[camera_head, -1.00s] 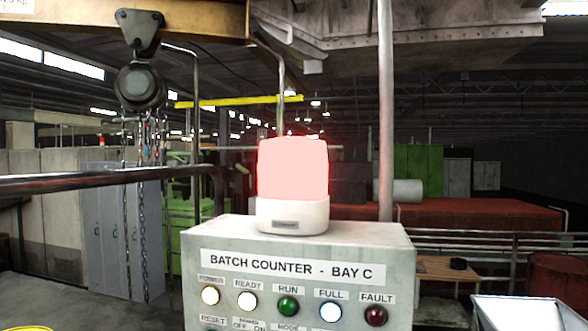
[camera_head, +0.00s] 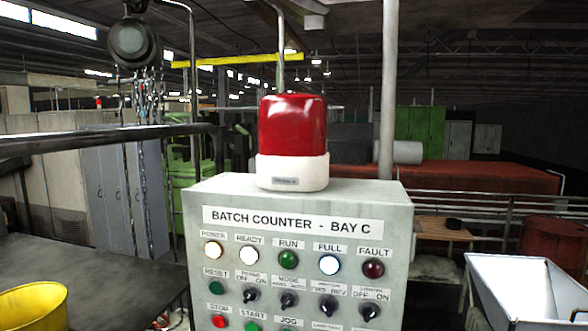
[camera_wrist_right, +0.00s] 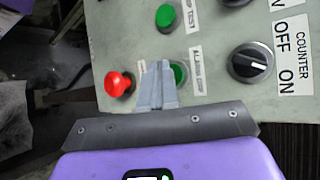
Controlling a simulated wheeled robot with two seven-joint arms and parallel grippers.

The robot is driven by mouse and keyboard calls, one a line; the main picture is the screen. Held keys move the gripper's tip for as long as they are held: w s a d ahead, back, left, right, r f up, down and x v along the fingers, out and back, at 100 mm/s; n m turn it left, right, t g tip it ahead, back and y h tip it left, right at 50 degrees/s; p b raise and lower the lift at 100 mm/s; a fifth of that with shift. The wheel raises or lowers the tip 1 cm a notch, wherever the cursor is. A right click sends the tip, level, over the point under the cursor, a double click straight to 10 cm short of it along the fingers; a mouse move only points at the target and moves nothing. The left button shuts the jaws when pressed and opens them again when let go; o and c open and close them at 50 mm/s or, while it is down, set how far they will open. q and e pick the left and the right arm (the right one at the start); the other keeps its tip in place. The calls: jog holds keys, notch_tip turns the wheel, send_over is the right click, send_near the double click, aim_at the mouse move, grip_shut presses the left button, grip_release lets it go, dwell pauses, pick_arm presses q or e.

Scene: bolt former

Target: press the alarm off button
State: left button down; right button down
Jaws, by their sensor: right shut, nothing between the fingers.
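The grey control panel (camera_head: 300,198), labelled "BATCH COUNTER - BAY C", stands in the middle of the head view and fills much of the right wrist view. In the right wrist view my right gripper (camera_wrist_right: 158,72) is shut and empty, its fingertips over the panel face. A green button (camera_wrist_right: 180,72) sits right at the fingertips, partly hidden by them. Its label is too blurred to read surely; I cannot tell whether the fingers touch it. A red mushroom button (camera_wrist_right: 117,83) is left of the fingers. Another green button (camera_wrist_right: 166,16) is above. My left gripper is not in view.
A red beacon (camera_head: 292,125) on a white base tops the panel, unlit. Black selector knobs (camera_head: 288,300) are below the lamp row; the counter knob (camera_wrist_right: 250,64) is right of my fingers. A yellow bucket (camera_head: 35,305) and a white bin (camera_head: 520,262) flank the panel.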

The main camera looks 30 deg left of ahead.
jog(key=shift+s, duration=0.1)
jog(key=s, duration=0.2)
jog(key=s+d, duration=0.1)
jog(key=s, duration=0.2)
jog(key=shift+s+d, duration=0.35)
dwell(0.5)
